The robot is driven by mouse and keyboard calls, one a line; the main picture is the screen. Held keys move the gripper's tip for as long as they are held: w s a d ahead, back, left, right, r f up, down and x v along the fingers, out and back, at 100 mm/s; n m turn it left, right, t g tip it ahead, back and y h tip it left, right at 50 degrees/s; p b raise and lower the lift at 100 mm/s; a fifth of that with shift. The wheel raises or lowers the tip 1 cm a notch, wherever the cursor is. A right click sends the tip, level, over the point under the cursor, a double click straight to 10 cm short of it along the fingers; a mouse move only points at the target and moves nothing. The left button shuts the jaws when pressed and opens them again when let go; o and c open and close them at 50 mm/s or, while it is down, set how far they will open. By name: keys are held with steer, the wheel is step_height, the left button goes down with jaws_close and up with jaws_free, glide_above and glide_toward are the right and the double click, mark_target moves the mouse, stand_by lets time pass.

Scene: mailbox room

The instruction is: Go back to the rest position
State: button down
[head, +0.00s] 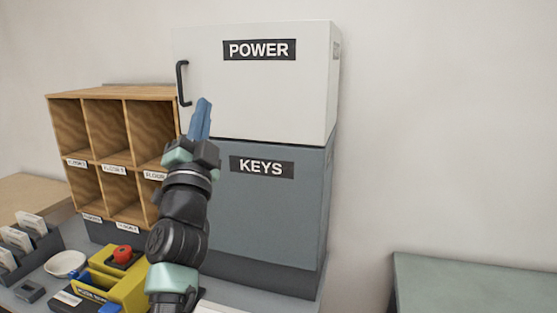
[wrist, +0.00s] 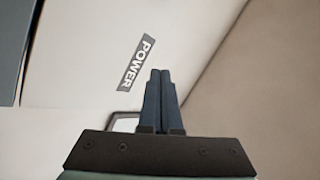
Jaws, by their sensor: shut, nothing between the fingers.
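My gripper (head: 203,112) is raised in front of the cabinets in the head view, its blue fingers pointing up. The fingers are together with nothing between them, as the wrist view (wrist: 160,74) also shows. Behind it stands the white POWER cabinet (head: 295,95), its door closed, with a dark handle (head: 181,83) at the left edge. The fingertips appear just right of and below the handle; I cannot tell the gap in depth. In the wrist view the POWER label (wrist: 136,62) is tilted, and part of the handle (wrist: 122,115) shows behind the fingers.
The grey KEYS cabinet (head: 270,215) sits below. A wooden pigeonhole shelf (head: 140,93) stands left. A yellow box (head: 127,291) with a red button (head: 122,254), a white dish (head: 66,263) and a card rack (head: 47,243) crowd the lower left. A green-grey surface (head: 480,280) is at right.

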steer(key=s+d+r+n+p, duration=0.1)
steer(key=s+d+r+n, duration=0.2)
steer(key=s, duration=0.6)
steer(key=s+d+r+n+t+p, duration=0.1)
steer(key=s+d+r+n, duration=0.3)
steer(key=s+r, duration=0.3)
steer(key=s+d+r+n+t+p, duration=0.1)
steer(key=s+d+r+n, duration=0.2)
steer(key=s, duration=0.9)
step_height(320, 180, up, 3)
steer(key=d, duration=0.3)
steer(key=shift+s+f+n, duration=0.15)
steer(key=shift+s+n, duration=0.05)
steer(key=shift+n, duration=0.2)
